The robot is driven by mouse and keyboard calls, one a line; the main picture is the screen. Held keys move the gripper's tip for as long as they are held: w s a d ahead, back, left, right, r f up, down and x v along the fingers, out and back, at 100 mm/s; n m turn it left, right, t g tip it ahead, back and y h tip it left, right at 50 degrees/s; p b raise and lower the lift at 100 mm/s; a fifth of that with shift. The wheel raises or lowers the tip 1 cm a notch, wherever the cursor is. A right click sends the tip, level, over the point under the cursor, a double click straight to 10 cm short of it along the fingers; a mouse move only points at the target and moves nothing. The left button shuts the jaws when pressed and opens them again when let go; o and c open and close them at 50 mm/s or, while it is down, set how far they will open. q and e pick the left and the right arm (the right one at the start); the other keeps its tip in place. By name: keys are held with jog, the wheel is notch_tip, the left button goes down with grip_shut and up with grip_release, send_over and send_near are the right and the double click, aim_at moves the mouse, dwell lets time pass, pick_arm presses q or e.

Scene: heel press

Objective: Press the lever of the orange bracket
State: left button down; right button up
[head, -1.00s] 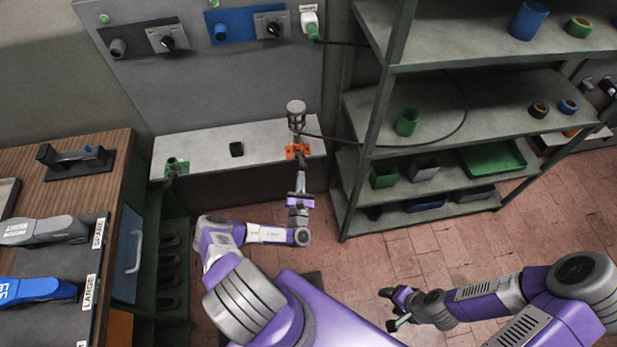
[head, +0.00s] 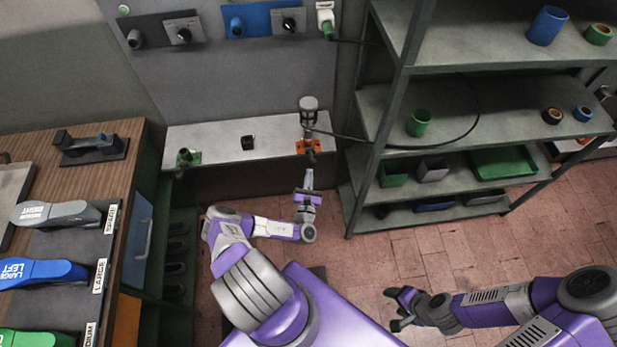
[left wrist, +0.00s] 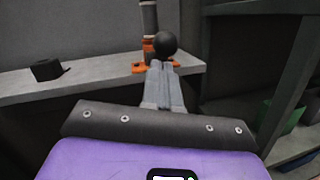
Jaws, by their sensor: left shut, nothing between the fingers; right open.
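The orange bracket (head: 306,147) sits at the front edge of the grey bench on its right part, with a grey cylindrical part (head: 308,108) standing above it. In the left wrist view the bracket (left wrist: 139,67) is behind a black ball (left wrist: 165,43), which looks like the lever's knob. My left gripper (head: 309,160) is shut and empty, just in front of the bracket. In the left wrist view its fingertips (left wrist: 160,66) are together right below the ball; I cannot tell whether they touch it. My right gripper (head: 398,309) is open and empty, low over the floor at the right.
A green bracket (head: 187,157) and a small black block (head: 248,142) are on the bench (head: 220,144). A metal shelf (head: 460,105) stands close on the right, with a black cable looping before it. A wooden cabinet (head: 125,150) with shoe forms is at the left.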

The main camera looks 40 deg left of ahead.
pick_arm(q)
jog(key=f+b+v, duration=0.1)
jog(key=f+v, duration=0.1)
jog(key=v, duration=1)
jog(key=shift+a+f, duration=0.25)
jog(key=shift+f, duration=0.05)
